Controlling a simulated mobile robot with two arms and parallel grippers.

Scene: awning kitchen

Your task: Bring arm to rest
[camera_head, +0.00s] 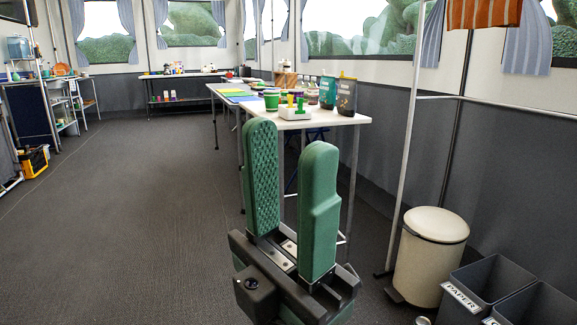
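My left gripper (291,158) stands upright in the middle of the camera_head view, its two green fingers pointing up. The fingers are apart, with nothing between them. It is in front of a white table (345,119) that stands farther back, and it hides part of the table's legs. My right gripper does not show.
The table carries a green cup (271,101), containers and a white holder (295,113). At right stand a cream pedal bin (430,255) and grey bins, one labelled PAPER (487,285). A metal pole (407,140) rises nearby. Grey floor (130,220) at left is clear.

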